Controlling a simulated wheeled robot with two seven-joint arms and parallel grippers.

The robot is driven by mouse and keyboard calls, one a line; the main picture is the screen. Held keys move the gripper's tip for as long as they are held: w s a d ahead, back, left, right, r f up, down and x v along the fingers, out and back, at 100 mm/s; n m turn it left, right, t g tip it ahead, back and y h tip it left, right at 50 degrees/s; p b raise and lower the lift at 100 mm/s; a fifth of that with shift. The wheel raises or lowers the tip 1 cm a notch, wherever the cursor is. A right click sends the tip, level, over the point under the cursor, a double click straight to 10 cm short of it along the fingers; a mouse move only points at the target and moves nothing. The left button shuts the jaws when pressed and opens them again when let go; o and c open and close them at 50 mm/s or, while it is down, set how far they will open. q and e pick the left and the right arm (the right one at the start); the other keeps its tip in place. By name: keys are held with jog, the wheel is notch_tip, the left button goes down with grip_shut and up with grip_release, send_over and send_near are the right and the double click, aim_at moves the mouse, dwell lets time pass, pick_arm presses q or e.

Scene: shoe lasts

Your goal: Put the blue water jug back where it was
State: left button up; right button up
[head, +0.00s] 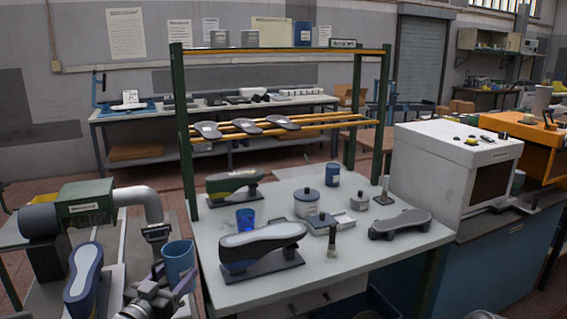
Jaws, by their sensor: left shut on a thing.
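The blue water jug (180,257) is in the lower left of the head view, upright, with its open top showing. My left gripper (171,281) is shut on it from the near side. The fingers and wrist hide the jug's lower part, and I cannot tell whether its base touches anything. The jug is left of the white worktable (320,270), in front of the machine with the grey pipe.
The worktable carries a shoe last (262,243), a small blue cup (245,219), a lidded pot (307,204) and a blue can (333,175). A green post (187,140) rises at its left edge. A machine with a bent pipe (140,198) stands left.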

pick_arm(q)
jog(key=shift+s+d+f+n+y, duration=0.2)
jog(key=shift+f+n+y, duration=0.1)
jog(key=shift+y, duration=0.2)
jog(key=s+d+f+n+y, duration=0.2)
jog(key=s+d+f+y, duration=0.2)
jog(key=s+d+f, duration=0.1)
notch_tip(320, 180, down, 2)
jog(key=shift+s+d+f+n+t, duration=0.1)
jog(key=shift+s+d+n+t, duration=0.15)
jog(key=shift+d, duration=0.35)
